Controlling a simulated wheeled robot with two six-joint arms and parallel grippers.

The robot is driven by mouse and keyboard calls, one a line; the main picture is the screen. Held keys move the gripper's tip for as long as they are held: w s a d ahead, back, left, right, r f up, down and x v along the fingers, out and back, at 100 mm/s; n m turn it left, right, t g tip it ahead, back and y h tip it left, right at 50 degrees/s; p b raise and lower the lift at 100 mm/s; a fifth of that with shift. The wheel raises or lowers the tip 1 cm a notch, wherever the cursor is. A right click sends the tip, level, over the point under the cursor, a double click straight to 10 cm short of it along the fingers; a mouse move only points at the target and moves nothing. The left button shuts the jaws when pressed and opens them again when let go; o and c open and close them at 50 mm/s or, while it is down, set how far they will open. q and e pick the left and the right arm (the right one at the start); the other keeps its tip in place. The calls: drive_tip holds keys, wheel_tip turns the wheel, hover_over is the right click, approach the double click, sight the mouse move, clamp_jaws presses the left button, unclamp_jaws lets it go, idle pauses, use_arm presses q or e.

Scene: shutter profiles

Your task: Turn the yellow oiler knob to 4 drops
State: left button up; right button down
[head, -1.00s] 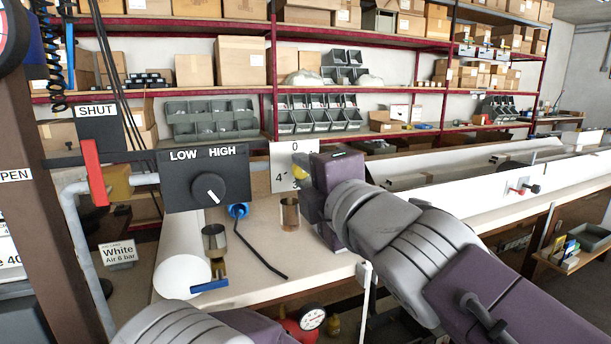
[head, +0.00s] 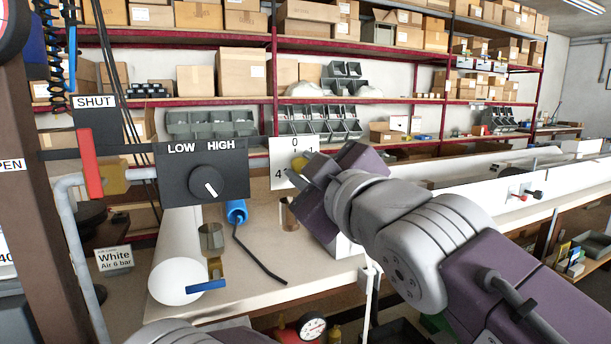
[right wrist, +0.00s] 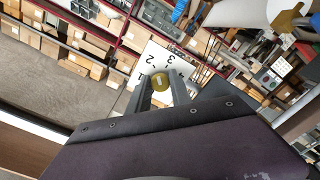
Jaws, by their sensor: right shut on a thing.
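The yellow oiler knob (head: 299,164) sits on a white dial plate (head: 282,150) with black numbers, partly hidden by my right gripper in the head view. My right gripper (head: 305,168) is tilted, with its fingers at the knob. In the right wrist view, the knob (right wrist: 160,80) lies between the two finger tips (right wrist: 161,88), which are shut on it. A pale mark shows on the knob's face. The dial plate (right wrist: 152,56) shows numbers around it, including 2 and 3. I cannot tell for certain which number the knob points to. My left gripper is out of view.
A black LOW/HIGH switch box (head: 168,185) stands just left of the dial. A red SHUT lever (head: 91,163) is further left. Shelves of boxes stand behind.

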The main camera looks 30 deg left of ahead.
drive_tip(key=shift+s+a+f+m+b, duration=0.1)
drive_tip(key=shift+m+b, duration=0.9)
drive_tip(key=shift+m, duration=4.15)
drive_tip(key=shift+a+f+m+b, duration=0.1)
drive_tip(key=shift+m+b, duration=0.9)
drive_tip(key=shift+m, duration=4.15)
drive_tip(key=c, duration=1.5)
unclamp_jaws()
drive_tip(key=o, duration=0.3)
drive_tip(key=shift+r, duration=0.15)
